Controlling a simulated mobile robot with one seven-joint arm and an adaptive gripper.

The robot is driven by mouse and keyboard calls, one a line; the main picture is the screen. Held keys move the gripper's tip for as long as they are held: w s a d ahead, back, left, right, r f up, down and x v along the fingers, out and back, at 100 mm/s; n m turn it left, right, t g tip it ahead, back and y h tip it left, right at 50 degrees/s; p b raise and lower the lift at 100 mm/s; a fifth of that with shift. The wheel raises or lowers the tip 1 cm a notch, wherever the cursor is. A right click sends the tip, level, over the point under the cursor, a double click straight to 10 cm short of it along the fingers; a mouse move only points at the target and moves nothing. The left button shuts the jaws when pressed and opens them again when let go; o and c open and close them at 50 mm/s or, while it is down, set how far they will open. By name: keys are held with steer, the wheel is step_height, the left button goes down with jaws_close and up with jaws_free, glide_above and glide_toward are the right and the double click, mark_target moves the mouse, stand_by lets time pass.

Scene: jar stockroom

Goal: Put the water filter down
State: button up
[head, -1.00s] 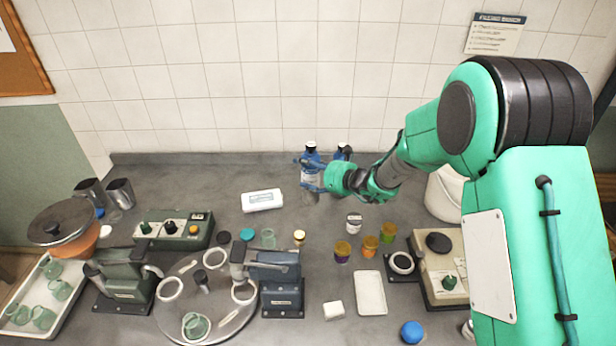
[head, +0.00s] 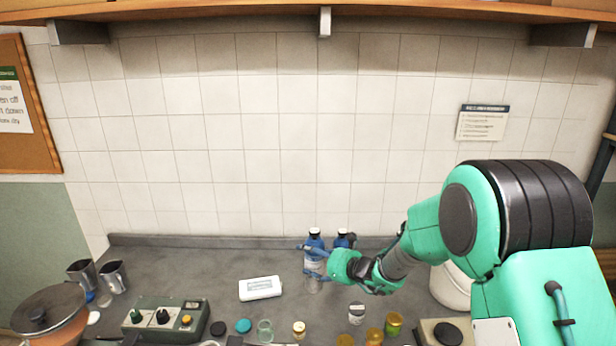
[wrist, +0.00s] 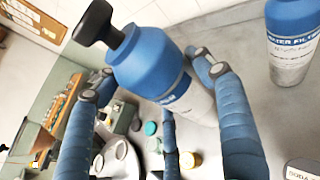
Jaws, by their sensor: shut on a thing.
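A white case (head: 260,288) lies left of the gripper on the grey counter (head: 205,265). Small jars, including a white-labelled one (head: 356,314), stand in front. A white tub (head: 450,287) is behind my arm. The tiled wall is close behind. The counter's back left is clear.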

steer(key=s+d+r+m+t+h+p, duration=0.1)
steer(key=s+d+r+m+h+p, duration=0.1)
steer(key=d, duration=0.8)
steer(key=s+d+r+m+t+h+p, duration=0.2)
steer(key=s+d+m+h+p, duration=0.1)
steer(key=d, duration=0.7)
steer(key=shift+s+h+p, duration=0.4)
steer(key=shift+s+p, duration=0.1)
steer(key=shift+s, duration=0.25)
steer(key=shift+r, duration=0.15)
